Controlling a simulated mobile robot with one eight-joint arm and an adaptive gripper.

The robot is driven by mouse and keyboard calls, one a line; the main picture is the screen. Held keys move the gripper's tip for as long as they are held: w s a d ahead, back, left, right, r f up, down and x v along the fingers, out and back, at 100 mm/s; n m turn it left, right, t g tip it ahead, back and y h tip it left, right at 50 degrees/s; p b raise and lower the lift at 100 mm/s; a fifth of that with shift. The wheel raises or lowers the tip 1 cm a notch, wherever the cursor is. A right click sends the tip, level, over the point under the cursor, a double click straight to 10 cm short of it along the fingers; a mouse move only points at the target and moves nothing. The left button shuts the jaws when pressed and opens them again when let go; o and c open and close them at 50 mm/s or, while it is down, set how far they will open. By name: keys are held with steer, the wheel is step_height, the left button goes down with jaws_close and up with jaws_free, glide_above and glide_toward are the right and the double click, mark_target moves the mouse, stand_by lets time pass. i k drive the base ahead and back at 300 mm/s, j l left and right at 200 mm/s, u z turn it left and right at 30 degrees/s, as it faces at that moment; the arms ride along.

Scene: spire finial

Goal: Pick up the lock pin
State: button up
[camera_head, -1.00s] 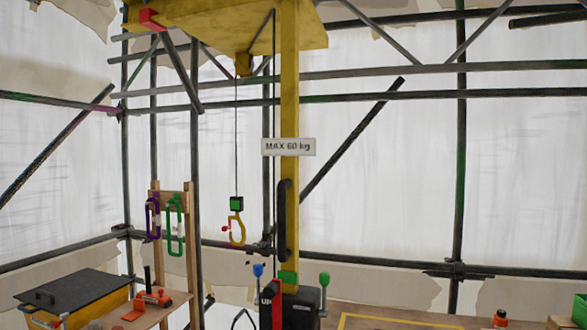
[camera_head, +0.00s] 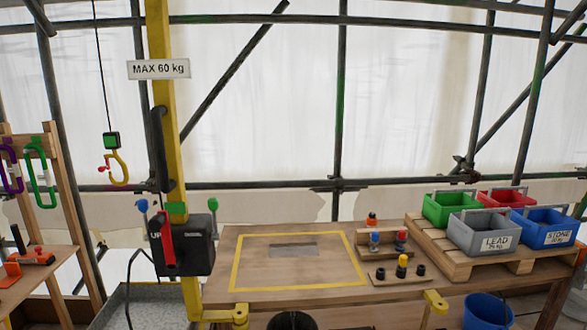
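I cannot tell for certain which object is the lock pin. On the workbench (camera_head: 232,262) stands a small wooden rack with several knobbed pieces. A blue-topped piece (camera_head: 375,241) and a red-topped piece (camera_head: 401,238) stand upright in its upper part. A yellow-topped piece (camera_head: 402,266) stands upright between two black stubs in the lower part. A small orange and black item (camera_head: 371,219) stands just behind the rack. My gripper is not in view.
Green (camera_head: 446,209), red, grey and blue crates stand on a pallet at the right. A yellow hoist post (camera_head: 167,110) with a black control box (camera_head: 190,247) rises left of the bench. A hook (camera_head: 120,168) hangs further left. The bench's yellow-outlined area is mostly clear.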

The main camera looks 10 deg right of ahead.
mark_target(375, 236)
steer(key=i+l+z, duration=0.3)
steer(key=i+l, duration=0.3)
steer(key=i+l+z, duration=0.3)
steer(key=i+l, duration=0.15)
steer(key=i, duration=0.25)
